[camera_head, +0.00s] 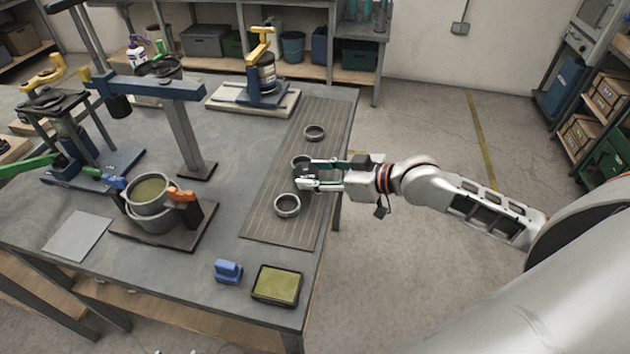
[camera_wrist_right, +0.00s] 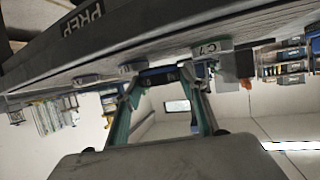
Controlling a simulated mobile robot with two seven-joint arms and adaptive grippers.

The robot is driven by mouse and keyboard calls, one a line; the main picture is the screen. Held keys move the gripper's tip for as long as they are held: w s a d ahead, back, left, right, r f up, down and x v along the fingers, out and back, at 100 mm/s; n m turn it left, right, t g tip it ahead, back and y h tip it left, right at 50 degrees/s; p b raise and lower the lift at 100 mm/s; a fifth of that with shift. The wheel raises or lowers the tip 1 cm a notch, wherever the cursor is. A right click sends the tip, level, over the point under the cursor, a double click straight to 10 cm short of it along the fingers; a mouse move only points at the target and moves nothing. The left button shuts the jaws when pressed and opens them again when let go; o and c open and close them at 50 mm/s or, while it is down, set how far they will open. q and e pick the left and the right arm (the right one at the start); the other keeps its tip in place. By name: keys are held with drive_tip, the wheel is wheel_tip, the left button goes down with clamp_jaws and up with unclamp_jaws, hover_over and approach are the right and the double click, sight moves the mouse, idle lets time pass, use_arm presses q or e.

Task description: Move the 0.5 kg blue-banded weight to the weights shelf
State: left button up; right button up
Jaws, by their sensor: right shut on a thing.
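My right gripper (camera_head: 304,178) reaches in from the right, low over the ribbed grey mat (camera_head: 268,222) near the table's right edge. It is shut on a small dark thing, mostly hidden by the fingers in the head view. In the right wrist view, a dark piece with blue on it (camera_wrist_right: 158,75) shows between the fingertips (camera_wrist_right: 170,74); I take it to be the blue-banded weight. Its lower edge and whether it touches the mat cannot be told. I cannot tell which surface is the weights shelf.
On the mat are a far ring (camera_head: 314,132), a near ring (camera_head: 287,205) and another ring (camera_head: 299,161) beside my gripper. A blue block (camera_head: 228,271) and a green-topped tray (camera_head: 277,285) lie at the front. A lever frame with a pot (camera_head: 151,212) stands left.

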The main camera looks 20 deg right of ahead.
drive_tip(key=shift+f, duration=0.9)
drive_tip(key=shift+f, duration=0.1)
drive_tip(key=o, duration=0.9)
drive_tip(key=shift+f, duration=0.15)
drive_tip(key=o, duration=0.4)
